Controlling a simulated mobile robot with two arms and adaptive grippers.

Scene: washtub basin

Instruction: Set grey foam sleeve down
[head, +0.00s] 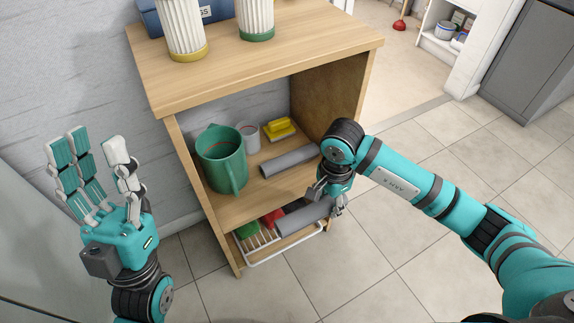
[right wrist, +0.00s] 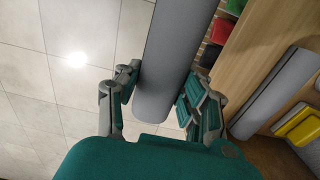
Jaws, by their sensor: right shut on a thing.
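My right gripper (head: 327,195) is shut on a grey foam sleeve (head: 300,217), held at the open front of the wooden cabinet, just below the middle shelf's height and above the lower rack in the picture. In the right wrist view the held sleeve (right wrist: 178,45) runs between the fingers (right wrist: 162,100). I cannot tell whether it touches the rack. A second grey foam sleeve (head: 288,161) lies on the middle shelf (head: 240,204); it also shows in the right wrist view (right wrist: 278,95). My left gripper (head: 95,170) is open and empty, left of the cabinet.
On the middle shelf stand a green pitcher (head: 222,160), a grey cup (head: 248,136) and a yellow brush-like item (head: 279,129). The lower white wire rack (head: 286,251) holds green and red items (head: 271,217). Ribbed canisters (head: 257,18) stand on the cabinet top (head: 300,45). Tiled floor (head: 400,290) is clear.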

